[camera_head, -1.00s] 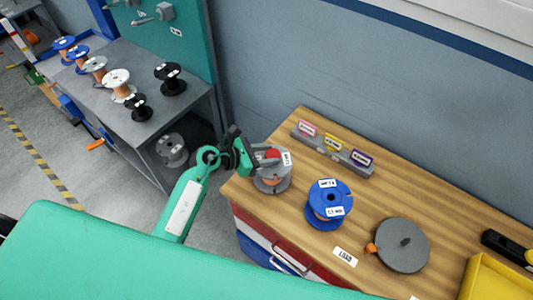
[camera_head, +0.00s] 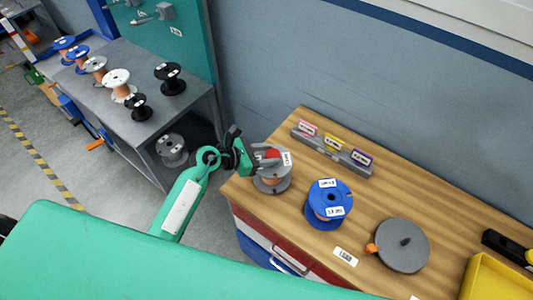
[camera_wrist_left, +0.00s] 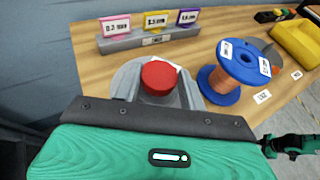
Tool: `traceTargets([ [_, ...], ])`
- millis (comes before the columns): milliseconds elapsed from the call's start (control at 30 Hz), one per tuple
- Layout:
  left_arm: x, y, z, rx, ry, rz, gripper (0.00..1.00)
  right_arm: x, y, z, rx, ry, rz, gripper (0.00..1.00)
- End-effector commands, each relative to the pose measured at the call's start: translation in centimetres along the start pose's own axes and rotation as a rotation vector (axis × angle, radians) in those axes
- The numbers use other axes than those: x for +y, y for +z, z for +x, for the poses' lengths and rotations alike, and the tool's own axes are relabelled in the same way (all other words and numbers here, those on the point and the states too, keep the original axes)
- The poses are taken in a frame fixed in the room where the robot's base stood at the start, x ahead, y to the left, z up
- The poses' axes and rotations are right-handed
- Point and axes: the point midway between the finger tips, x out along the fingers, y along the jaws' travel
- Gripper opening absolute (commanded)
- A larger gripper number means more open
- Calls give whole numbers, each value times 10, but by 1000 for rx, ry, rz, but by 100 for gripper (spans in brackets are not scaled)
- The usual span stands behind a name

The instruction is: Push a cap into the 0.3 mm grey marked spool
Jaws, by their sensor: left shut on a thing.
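The grey spool (camera_head: 272,184) with copper wire and a white label stands upright near the left end of the wooden bench top. A red cap (camera_head: 271,154) is at the middle of its top; how deep it sits cannot be told. My left gripper (camera_head: 266,155) is at the spool's top, shut on the red cap. In the left wrist view the red cap (camera_wrist_left: 160,77) lies between the two grey fingers, over the grey spool's top flange (camera_wrist_left: 127,76). In that view, a green arm end shows at the lower right (camera_wrist_left: 290,145), its fingers unclear.
A blue spool (camera_head: 330,205) stands right of the grey one. A grey disc (camera_head: 402,246) and a yellow bin (camera_head: 500,280) are further right. A grey holder with pink, yellow and purple tags (camera_head: 333,153) is behind. Several spools stand on a grey table (camera_head: 190,98) at left.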

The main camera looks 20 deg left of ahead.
Motion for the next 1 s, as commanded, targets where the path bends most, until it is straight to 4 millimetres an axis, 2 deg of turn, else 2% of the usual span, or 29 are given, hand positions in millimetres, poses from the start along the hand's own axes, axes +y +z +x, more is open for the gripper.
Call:
traceTargets([
  [633,0,-21,9,0,-1,0,20,0,2,19,0,0,0,31],
  [1000,-1,-24,10,4,-2,-1,20,-1,2,20,0,0,1,31],
])
